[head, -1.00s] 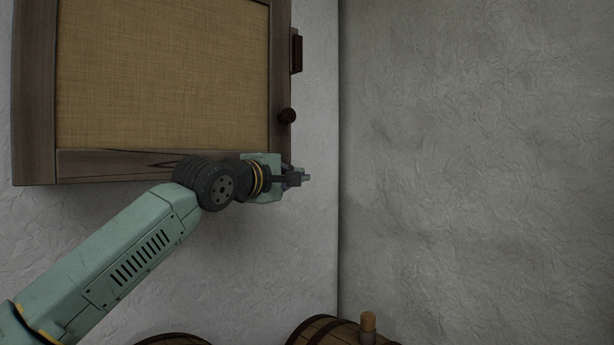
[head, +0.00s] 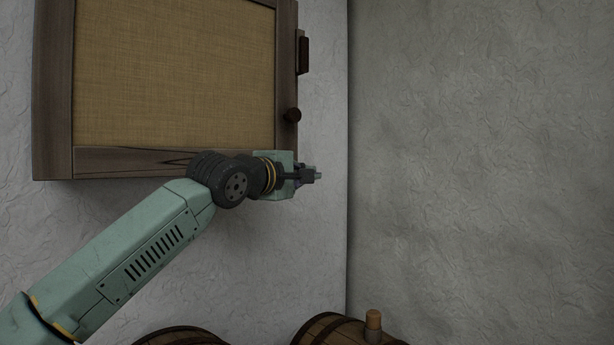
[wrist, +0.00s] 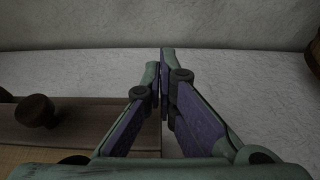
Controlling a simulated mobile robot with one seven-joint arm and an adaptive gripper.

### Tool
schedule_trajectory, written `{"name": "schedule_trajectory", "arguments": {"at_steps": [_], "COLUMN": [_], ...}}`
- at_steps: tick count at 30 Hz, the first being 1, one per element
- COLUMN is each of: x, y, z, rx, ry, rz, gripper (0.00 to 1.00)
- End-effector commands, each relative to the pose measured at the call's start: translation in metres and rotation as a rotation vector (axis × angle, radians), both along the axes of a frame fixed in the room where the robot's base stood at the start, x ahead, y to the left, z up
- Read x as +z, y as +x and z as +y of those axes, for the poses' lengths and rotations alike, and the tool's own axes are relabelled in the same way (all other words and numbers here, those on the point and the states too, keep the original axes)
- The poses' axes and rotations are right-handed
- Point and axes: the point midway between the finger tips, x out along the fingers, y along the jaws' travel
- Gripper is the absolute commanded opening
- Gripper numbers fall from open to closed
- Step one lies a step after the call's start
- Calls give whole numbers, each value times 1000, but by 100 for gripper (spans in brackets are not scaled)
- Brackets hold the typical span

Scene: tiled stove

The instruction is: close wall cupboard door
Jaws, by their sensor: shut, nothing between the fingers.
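The wall cupboard door (head: 175,75) has a dark wood frame around a tan woven panel. It fills the upper left of the head view and looks flush or nearly flush with the cupboard; I cannot tell whether a small gap is left. A round dark knob (head: 291,115) sits on its right edge; the knob also shows at the left in the wrist view (wrist: 36,111). My gripper (head: 318,174) is shut and empty, just below the knob by the door's lower right corner. In the wrist view my fingertips (wrist: 165,62) meet beside the door's edge.
Two wooden barrels stand below, one at the bottom middle (head: 182,337) and one with a bung (head: 335,330) to its right. A grey side wall (head: 480,170) rises at the right.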

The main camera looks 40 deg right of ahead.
Motion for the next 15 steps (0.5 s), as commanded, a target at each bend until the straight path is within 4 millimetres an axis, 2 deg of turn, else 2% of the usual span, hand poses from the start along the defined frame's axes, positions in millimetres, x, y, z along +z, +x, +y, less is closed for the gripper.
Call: {"name": "schedule_trajectory", "arguments": {"at_steps": [2, 4, 9, 15], "x": [-3, -6, -4, -1], "y": [-12, -32, -71, -99], "z": [0, -1, -1, -2], "rx": [-6, -7, -7, -9], "ry": [1, 3, 3, 2], "rz": [-6, -9, -8, -5], "gripper": [0, 0, 0, 0]}}
